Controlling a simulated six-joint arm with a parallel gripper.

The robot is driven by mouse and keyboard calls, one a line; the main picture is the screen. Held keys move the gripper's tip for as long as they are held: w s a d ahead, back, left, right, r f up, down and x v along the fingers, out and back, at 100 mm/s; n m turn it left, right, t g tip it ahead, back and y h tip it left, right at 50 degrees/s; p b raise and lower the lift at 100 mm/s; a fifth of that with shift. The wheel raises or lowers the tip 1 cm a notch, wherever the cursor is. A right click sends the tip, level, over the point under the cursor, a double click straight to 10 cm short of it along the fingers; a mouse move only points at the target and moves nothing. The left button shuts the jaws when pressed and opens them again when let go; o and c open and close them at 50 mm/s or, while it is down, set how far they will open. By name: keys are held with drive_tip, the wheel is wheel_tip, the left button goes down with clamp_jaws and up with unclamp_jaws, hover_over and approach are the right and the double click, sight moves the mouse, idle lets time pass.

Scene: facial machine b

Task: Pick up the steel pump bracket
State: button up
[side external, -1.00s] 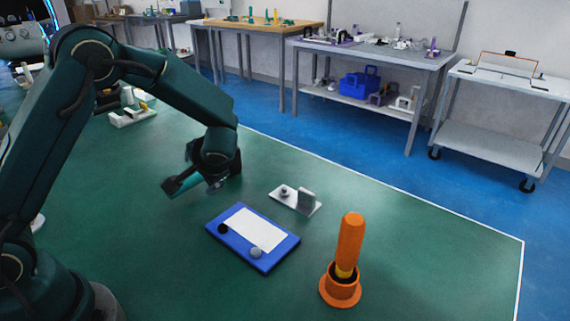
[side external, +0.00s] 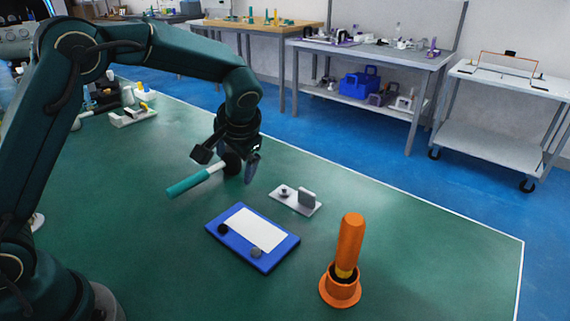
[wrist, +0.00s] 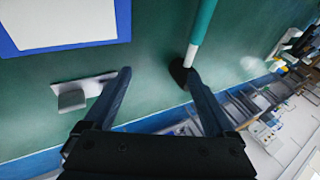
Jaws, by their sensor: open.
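The steel pump bracket (side external: 296,199) is a small grey plate with an upright tab and a small knob, lying on the green table. In the wrist view the bracket (wrist: 72,97) is left of the left finger, close to its tip in the picture. My gripper (side external: 222,162) is open and empty above the table, to the left of the bracket in the side view. In the wrist view my gripper (wrist: 158,78) has its two fingers spread wide. A teal-handled tool with a dark head (side external: 200,178) lies beside the gripper; its head appears by the right fingertip.
A blue tray with a white panel (side external: 252,236) lies in front of the bracket. An orange cylinder in an orange cup (side external: 348,260) stands to the right. The green table (side external: 430,240) is clear at the right. White parts (side external: 132,117) sit at the far left.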

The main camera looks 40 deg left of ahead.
sight(306, 192)
drive_tip(key=w+d+h, duration=0.2)
drive_tip(key=d, duration=0.1)
drive_tip(key=w+d+f+t+h, duration=0.1)
drive_tip(key=w+d, duration=0.1)
drive_tip(key=d, duration=0.2)
drive_tip(key=w+d+f+h, duration=0.1)
drive_tip(key=w+d+h, duration=0.1)
drive_tip(key=w+d, duration=0.1)
drive_tip(key=shift+d+f+t+h, duration=0.1)
drive_tip(key=shift+d+t+h, duration=0.2)
drive_tip(key=shift+d, duration=0.45)
drive_tip(key=shift+w+f, duration=0.15)
drive_tip(key=shift+f, duration=0.5)
drive_tip(key=shift+x, duration=2.35)
drive_tip(key=c, duration=1.3)
